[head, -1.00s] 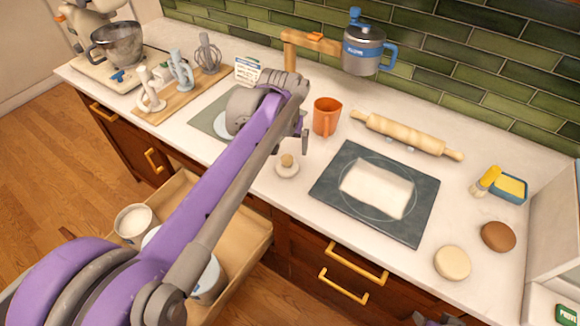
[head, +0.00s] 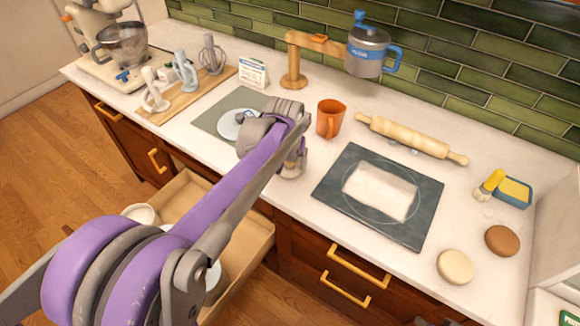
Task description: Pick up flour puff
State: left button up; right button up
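The flour puff appears to be the small pale round piece with a wooden knob (head: 290,167) on the counter, left of the dark board. It is now mostly hidden behind my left gripper (head: 292,166). The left gripper points down at the knob from above, with its fingers close around or beside it. I cannot tell whether they touch or grip it. My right gripper is not clearly in view; only a small dark piece shows at the bottom edge.
An orange mug (head: 331,118) stands just behind the gripper. A dark board (head: 337,188) with a flat dough sheet (head: 380,190) lies to its right, with a rolling pin (head: 410,136) behind. An open drawer (head: 262,240) holding containers is below the arm. A plate (head: 230,126) lies on a mat.

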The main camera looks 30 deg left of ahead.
pick_arm(q)
jog(key=c, duration=0.8)
notch_tip(320, 180, up, 10)
jog(key=shift+r+p, duration=0.1)
jog(key=shift+p, duration=0.2)
jog(key=o, duration=0.7)
jog(key=c, duration=0.4)
